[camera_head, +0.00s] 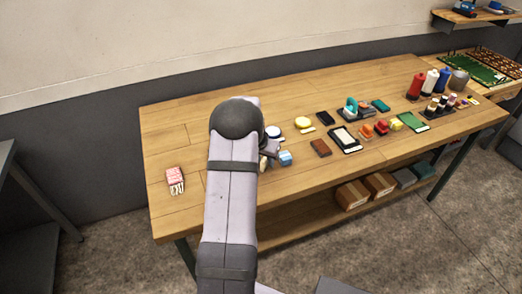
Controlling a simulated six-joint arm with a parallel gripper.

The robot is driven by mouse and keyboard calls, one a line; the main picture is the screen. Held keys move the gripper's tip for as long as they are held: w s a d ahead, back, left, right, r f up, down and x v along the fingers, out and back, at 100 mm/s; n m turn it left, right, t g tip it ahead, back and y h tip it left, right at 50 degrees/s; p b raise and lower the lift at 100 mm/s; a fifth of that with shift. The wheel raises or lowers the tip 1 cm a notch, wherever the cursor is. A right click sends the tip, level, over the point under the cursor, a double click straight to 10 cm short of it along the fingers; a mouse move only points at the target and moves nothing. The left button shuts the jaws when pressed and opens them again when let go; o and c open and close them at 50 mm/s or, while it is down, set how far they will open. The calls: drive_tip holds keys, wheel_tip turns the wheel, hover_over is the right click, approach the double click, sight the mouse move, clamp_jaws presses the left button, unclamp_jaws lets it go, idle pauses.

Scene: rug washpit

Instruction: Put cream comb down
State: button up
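My arm reaches over the wooden table (365,100) from the front. My gripper (270,152) is mostly hidden behind my own arm; only a small dark part shows at its right side, close to the table top. I cannot see its fingertips or whether it holds anything. I cannot make out a cream comb for certain. A small pale shape (263,163) shows just beside the arm, partly covered, and I cannot tell what it is. A light blue block (285,158) lies right beside the gripper.
A red-and-white fringed piece (175,177) lies alone at the left, with bare wood around it. Yellow round item (303,122), brown block (320,147) and white-topped dark tray (345,138) lie right of the gripper. Bottles (430,82) stand at the far right.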

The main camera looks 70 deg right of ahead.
drive_tip(key=b+v, duration=0.2)
drive_tip(key=v, duration=0.9)
drive_tip(key=shift+a, duration=0.15)
drive_tip(key=w+a+f+n+t+y, duration=0.1)
drive_tip(key=w+a+n, duration=0.45)
drive_tip(key=a, duration=0.75)
drive_tip(key=w+a+n+y, duration=0.1)
drive_tip(key=w+a+n, duration=0.2)
drive_tip(key=w+a, duration=0.75)
drive_tip(key=s+a+f+n+y, duration=0.1)
drive_tip(key=s+a+n, duration=0.3)
drive_tip(key=a, duration=0.9)
drive_tip(key=s+a+f+n+g+y, duration=0.1)
drive_tip(key=s+a+n, duration=0.4)
drive_tip(key=a, duration=0.8)
drive_tip(key=shift+s+a+f, duration=0.25)
drive_tip(key=shift+s+f, duration=0.4)
drive_tip(key=shift+s, duration=0.05)
drive_tip(key=shift+o, duration=0.4)
drive_tip(key=shift+n, duration=0.25)
